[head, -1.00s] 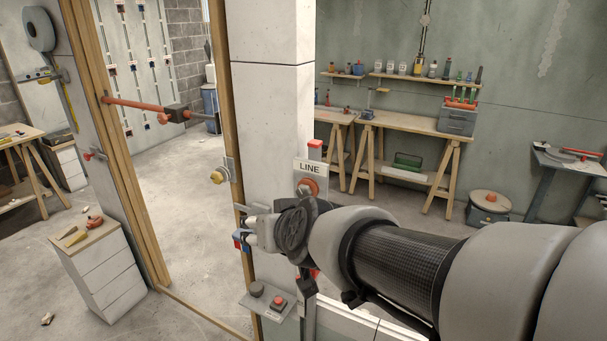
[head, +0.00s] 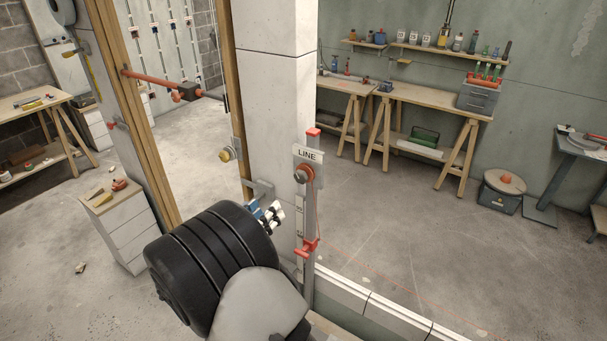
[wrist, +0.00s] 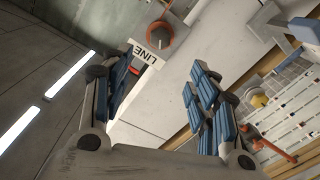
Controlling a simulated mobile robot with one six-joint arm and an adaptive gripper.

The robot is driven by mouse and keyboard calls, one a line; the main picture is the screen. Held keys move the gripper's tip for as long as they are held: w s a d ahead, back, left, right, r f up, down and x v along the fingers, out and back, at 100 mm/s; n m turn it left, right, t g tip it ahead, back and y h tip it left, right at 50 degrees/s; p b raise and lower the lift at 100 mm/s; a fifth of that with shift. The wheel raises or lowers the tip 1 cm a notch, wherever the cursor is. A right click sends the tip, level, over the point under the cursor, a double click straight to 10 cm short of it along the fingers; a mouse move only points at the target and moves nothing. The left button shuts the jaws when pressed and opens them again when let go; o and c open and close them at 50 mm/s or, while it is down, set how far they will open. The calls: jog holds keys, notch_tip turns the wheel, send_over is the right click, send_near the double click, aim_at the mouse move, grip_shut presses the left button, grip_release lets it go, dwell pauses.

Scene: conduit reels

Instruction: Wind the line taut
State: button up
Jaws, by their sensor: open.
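A white plate marked LINE (head: 309,154) is fixed near the top of a grey upright with red ends, beside the pale wall end. A round orange-red reel or knob (head: 303,174) sits just below the plate. A red bracket (head: 307,248) is lower on the upright. A thin red line (head: 400,285) runs over the floor to the lower right. My gripper (head: 272,214) is left of the upright, below the reel, and looks empty. In the wrist view its blue-padded fingers (wrist: 165,68) are spread apart, with the plate (wrist: 147,54) and reel (wrist: 159,42) beyond the left finger.
A wooden door frame (head: 245,90) stands left of the pale wall end (head: 275,75). A red bar (head: 150,84) reaches across the doorway. A low pale wall (head: 385,315) runs right from the upright. Workbenches (head: 425,95) line the back. The floor between is mostly clear.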

aim_at(299, 179)
jog(key=b+x, duration=0.1)
jog(key=x, duration=1.6)
jog(key=shift+c, duration=0.3)
jog(key=c, duration=1)
